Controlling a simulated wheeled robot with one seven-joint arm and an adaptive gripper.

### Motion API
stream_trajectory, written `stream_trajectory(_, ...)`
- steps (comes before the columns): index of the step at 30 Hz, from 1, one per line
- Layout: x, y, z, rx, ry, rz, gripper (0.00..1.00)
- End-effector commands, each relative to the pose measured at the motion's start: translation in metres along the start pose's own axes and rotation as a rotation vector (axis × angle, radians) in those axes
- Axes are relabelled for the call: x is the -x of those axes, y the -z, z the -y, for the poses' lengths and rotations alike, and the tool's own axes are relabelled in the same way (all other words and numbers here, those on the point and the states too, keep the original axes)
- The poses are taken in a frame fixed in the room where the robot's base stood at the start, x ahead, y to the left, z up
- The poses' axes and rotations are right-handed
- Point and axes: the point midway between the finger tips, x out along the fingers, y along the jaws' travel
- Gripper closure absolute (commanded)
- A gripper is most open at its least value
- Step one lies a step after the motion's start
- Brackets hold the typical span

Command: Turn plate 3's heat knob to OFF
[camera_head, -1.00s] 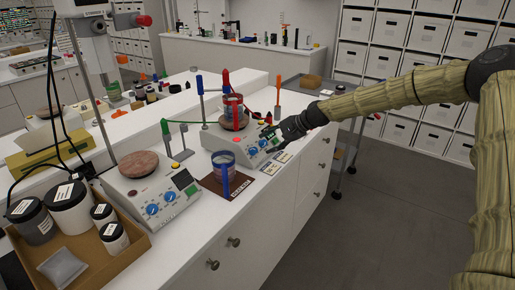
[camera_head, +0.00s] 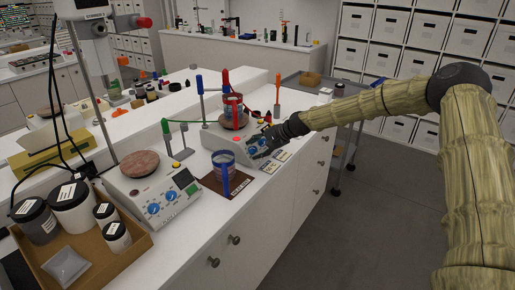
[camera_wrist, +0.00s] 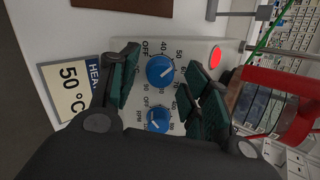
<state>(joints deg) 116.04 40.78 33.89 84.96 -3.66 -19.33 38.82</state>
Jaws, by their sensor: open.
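The farther hotplate (camera_head: 222,143) carries a beaker of red liquid (camera_head: 234,112) in the head view. No plate number is readable on it. In the wrist view its panel (camera_wrist: 196,52) shows two blue knobs. The upper blue knob (camera_wrist: 160,71), ringed by OFF and numbers such as 40 and 50, lies between my fingertips. The lower blue knob (camera_wrist: 158,119) is marked OFF and RPM. My gripper (camera_wrist: 163,78) is open, its green-padded fingers on either side of the upper knob; contact cannot be told. It also shows at the panel in the head view (camera_head: 264,143).
A nearer hotplate (camera_head: 140,190) stands at left, with a box of jars (camera_head: 130,247) in front. A temperature card (camera_wrist: 66,88) lies beside the panel. The red light (camera_wrist: 215,57) is close to one finger.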

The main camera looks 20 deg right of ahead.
Motion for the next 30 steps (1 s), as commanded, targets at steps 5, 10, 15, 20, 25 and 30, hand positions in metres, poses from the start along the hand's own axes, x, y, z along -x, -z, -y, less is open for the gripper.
stream_trajectory(5,0.0001,0.0001,-0.0002,0.000,0.000,0.000,0.52)
stream_trajectory(10,0.0002,0.0001,-0.0003,0.000,0.000,0.000,0.80)
stream_trajectory(15,0.0004,0.0002,-0.0004,0.000,0.000,0.000,0.98)
stream_trajectory(20,0.0000,0.0004,-0.0008,0.009,-0.002,0.000,0.98)
stream_trajectory(25,-0.0009,0.0007,-0.0015,0.058,-0.009,0.000,0.98)
stream_trajectory(30,-0.0020,0.0010,-0.0021,0.159,-0.022,0.000,0.98)
